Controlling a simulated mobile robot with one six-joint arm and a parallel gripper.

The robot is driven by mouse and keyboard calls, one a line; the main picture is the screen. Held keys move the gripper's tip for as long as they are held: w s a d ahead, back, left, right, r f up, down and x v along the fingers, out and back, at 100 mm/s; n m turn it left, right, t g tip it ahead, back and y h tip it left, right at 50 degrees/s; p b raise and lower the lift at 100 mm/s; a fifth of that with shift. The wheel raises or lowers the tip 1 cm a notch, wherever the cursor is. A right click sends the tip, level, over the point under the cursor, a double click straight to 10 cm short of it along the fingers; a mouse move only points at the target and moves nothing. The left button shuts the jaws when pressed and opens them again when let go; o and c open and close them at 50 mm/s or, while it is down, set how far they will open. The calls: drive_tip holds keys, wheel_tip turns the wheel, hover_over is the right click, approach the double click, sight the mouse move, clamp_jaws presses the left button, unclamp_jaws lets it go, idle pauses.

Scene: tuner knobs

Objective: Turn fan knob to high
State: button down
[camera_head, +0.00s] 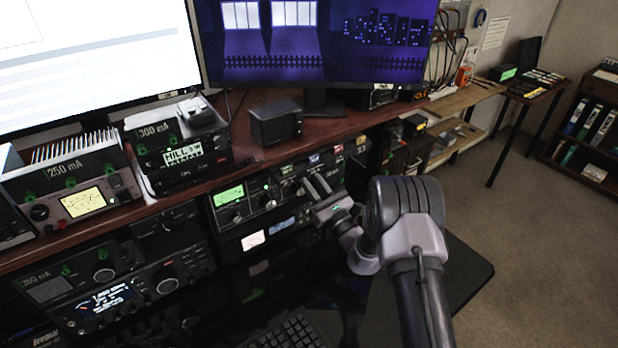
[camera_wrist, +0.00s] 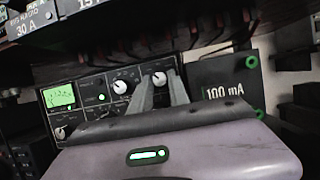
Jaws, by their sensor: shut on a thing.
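My gripper (camera_head: 314,186) is at the front of a black radio panel with a green-lit screen (camera_head: 229,195), in the middle of the head view. In the wrist view my gripper (camera_wrist: 160,80) has its two grey fingers on either side of a small round knob (camera_wrist: 159,79) with a light face, right of the panel's middle. The fingers are shut on this knob and hide its lower part. The lettering around the knobs is too small to read, so I cannot tell the setting.
A box marked "100 mA" (camera_wrist: 226,93) is right of the panel. A black speaker box (camera_head: 276,122) stands on the wooden shelf above. More radio gear with knobs (camera_head: 112,296) lies left, and a keyboard (camera_head: 288,334) below. Open floor (camera_head: 540,260) is at the right.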

drive_tip(key=shift+m, duration=0.3)
drive_tip(key=shift+s+a+r+m+t+h+p, duration=0.15)
drive_tip(key=shift+m+h+p, duration=1.4)
drive_tip(key=shift+m+p, duration=1.3)
drive_tip(key=shift+s+a+r+m+t+h+p, duration=0.15)
drive_tip(key=shift+m+h+p, duration=1.5)
drive_tip(key=shift+m, duration=2.15)
drive_tip(key=shift+s+a+r+m+t+h+p, duration=0.15)
drive_tip(key=shift+m+h+p, duration=1.25)
drive_tip(key=shift+m+p, duration=1.55)
drive_tip(key=shift+w+f+m+b, duration=0.15)
drive_tip(key=shift+m+b, duration=0.15)
drive_tip(key=shift+m, duration=0.4)
drive_tip(key=c, duration=1.5)
unclamp_jaws()
drive_tip(key=shift+c, duration=0.2)
